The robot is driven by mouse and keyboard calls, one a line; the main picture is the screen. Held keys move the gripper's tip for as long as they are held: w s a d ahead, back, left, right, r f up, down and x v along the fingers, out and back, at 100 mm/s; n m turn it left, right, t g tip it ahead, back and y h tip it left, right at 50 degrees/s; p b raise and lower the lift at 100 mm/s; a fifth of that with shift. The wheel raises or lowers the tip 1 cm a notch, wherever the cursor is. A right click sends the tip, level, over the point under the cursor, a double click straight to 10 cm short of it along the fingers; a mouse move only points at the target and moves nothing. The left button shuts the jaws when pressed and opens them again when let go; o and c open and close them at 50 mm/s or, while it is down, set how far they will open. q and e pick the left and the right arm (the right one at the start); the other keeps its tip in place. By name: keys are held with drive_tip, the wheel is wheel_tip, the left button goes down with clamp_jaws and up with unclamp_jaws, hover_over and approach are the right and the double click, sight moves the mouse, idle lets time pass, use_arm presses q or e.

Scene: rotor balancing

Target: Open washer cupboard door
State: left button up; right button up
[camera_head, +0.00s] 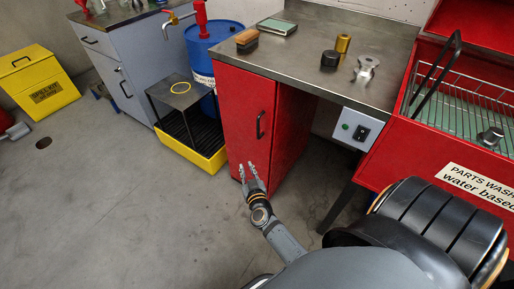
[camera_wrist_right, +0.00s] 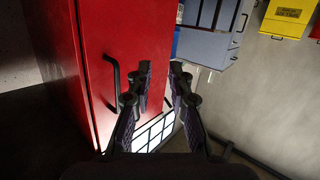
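The red washer cupboard door (camera_head: 238,112) is the front of the cupboard under the metal bench, and it looks shut. Its black bar handle (camera_head: 260,125) is upright near the door's right edge. In the right wrist view the red door (camera_wrist_right: 145,35) fills the left half, with the handle (camera_wrist_right: 113,82) just left of the fingers. My right gripper (camera_head: 248,168) is open and empty, below the handle in the head view. In the right wrist view my right gripper (camera_wrist_right: 160,70) has its fingers apart, with nothing between them. My left gripper is not in view.
A blue drum (camera_head: 205,50) and a yellow spill tray (camera_head: 185,148) stand left of the cupboard. A red parts washer (camera_head: 400,150) is at the right. A brush (camera_head: 247,38) and small metal parts lie on the bench (camera_head: 300,65). The floor (camera_head: 130,210) in front is clear.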

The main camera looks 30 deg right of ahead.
sight(258, 130)
drive_tip(key=d+r+m+h+b, duration=0.35)
drive_tip(key=d+r+h, duration=0.2)
drive_tip(key=r, duration=0.35)
drive_tip(key=shift+m+y, duration=0.25)
drive_tip(key=shift+m, duration=0.1)
drive_tip(key=x, duration=0.3)
drive_tip(key=b+x, duration=0.1)
drive_tip(key=x, duration=0.2)
drive_tip(key=f+b+x, duration=0.1)
drive_tip(key=x, duration=0.2)
drive_tip(key=shift+w, duration=0.45)
drive_tip(key=shift+w+d+r, duration=0.1)
drive_tip(key=shift+w+d, duration=0.15)
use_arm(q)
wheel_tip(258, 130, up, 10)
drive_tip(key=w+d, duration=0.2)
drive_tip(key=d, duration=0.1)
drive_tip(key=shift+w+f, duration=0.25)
use_arm(e)
clamp_jaws()
